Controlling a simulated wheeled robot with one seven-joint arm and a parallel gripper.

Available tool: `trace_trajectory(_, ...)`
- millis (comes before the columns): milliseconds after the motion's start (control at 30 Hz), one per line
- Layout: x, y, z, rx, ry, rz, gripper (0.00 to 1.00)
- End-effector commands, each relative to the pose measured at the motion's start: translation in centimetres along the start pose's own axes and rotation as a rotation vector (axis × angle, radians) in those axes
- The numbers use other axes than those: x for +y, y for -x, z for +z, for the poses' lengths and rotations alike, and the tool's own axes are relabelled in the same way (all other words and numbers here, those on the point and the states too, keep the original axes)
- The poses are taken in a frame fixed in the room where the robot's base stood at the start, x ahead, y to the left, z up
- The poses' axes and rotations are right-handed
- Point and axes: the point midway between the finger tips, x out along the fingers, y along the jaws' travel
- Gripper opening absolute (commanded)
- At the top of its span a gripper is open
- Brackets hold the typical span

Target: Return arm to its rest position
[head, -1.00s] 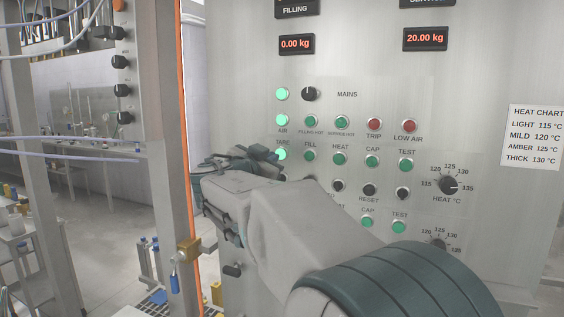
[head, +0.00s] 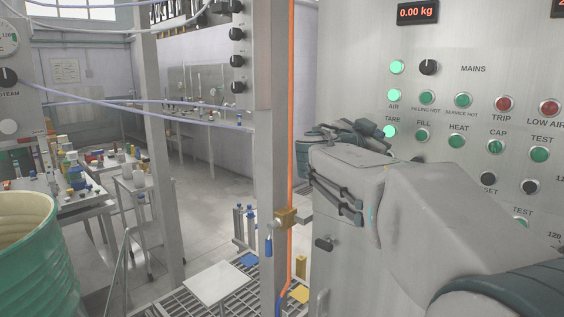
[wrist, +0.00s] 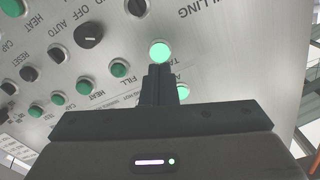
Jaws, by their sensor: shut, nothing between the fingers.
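My gripper (wrist: 158,82) is shut and empty, with its dark fingers together in front of the grey control panel (wrist: 225,45) in the wrist view. A lit green button (wrist: 160,52) shows just beyond the fingertips, and a second lit one (wrist: 182,91) is partly hidden beside them. I cannot tell whether the fingertips touch the panel. In the head view my arm reaches in from the lower right, and my gripper (head: 380,140) is close to the panel by the lit TARE button (head: 390,131). My arm hides part of the lower button rows.
A metal post (head: 266,130) with an orange pipe (head: 289,150) and a brass valve (head: 286,217) stands just left of the panel. A green drum (head: 25,250) is at the lower left. Tables with bottles (head: 60,185) stand behind, with open floor (head: 215,190) between.

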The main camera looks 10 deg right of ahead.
Motion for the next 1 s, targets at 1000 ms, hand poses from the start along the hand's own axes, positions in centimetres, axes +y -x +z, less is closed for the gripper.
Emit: trace_trajectory(1000,20.4,24.6,25.5,-1.307,0.859,-0.407,0.0)
